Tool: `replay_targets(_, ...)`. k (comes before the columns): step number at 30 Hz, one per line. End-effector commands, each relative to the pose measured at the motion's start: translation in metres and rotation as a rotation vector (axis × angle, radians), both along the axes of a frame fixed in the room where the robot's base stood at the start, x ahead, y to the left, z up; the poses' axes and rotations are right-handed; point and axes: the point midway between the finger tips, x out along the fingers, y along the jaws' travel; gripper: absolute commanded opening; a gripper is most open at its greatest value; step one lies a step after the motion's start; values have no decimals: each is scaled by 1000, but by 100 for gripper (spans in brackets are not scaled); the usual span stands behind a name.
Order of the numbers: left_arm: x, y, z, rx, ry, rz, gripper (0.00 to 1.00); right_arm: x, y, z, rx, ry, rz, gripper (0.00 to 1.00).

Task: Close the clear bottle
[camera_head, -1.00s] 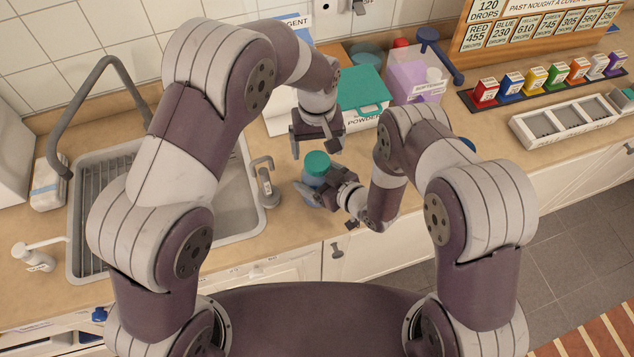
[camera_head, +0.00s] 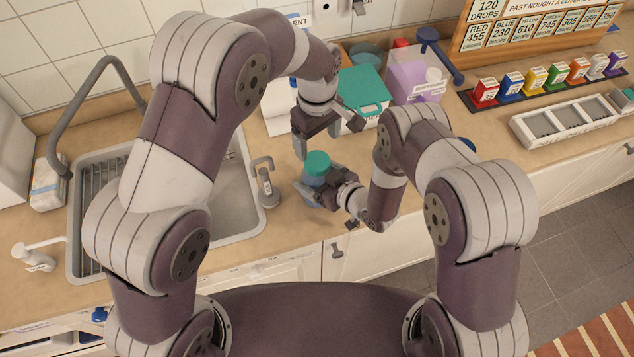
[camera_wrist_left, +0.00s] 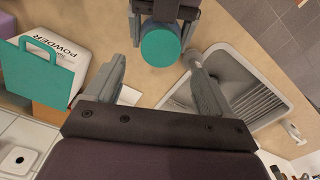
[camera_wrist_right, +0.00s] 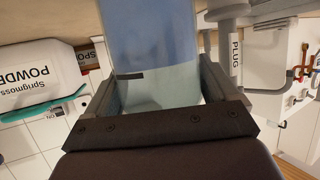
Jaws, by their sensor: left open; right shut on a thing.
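The clear bottle (camera_head: 316,180), tinted blue, stands upright at the counter's front, with a round teal cap (camera_head: 318,161) at its top. I cannot tell whether the cap is seated fully. My right gripper (camera_head: 328,190) is shut on the bottle's body; the right wrist view shows the bottle (camera_wrist_right: 155,45) between both fingers. My left gripper (camera_head: 328,135) is open and empty, above and just behind the cap. In the left wrist view the teal cap (camera_wrist_left: 160,46) lies beyond and between the spread fingers, apart from them. The bottle's lower part is partly hidden by my right gripper.
Behind stand a powder box (camera_wrist_left: 60,60) with a teal lid (camera_head: 362,90) and a purple container (camera_head: 415,80). Coloured boxes and a white tray (camera_head: 565,122) are at right.

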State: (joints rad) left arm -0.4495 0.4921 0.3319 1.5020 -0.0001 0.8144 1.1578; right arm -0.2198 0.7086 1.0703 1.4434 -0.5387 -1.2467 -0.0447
Motion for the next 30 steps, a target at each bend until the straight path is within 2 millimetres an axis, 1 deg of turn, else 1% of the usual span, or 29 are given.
replay_targets(6,-1,0,-37,2,5,-1,83,1,0,1,1,-2,0,2)
replay_targets(9,-1,1,-52,2,5,-1,83,1,0,1,1,-2,0,2)
replay_targets(12,-1,0,-63,2,3,-1,83,1,0,1,1,-2,0,2)
replay_targets(17,0,0,-71,1,1,-1,83,0,0,1,1,-2,0,2)
replay_targets(24,0,0,-72,1,1,-1,83,0,0,1,1,-2,0,2)
replay_targets(25,0,0,-72,0,1,-1,80,0,0,1,1,-2,0,2)
replay_targets(26,0,0,-72,1,1,-1,70,0,0,1,1,-2,0,2)
replay_targets(27,0,0,-72,0,1,-1,57,0,0,1,1,-2,0,2)
replay_targets(29,0,0,-72,1,1,-1,37,0,0,1,1,-2,0,2)
replay_targets(30,0,0,-72,1,1,-1,26,0,0,1,1,-2,0,2)
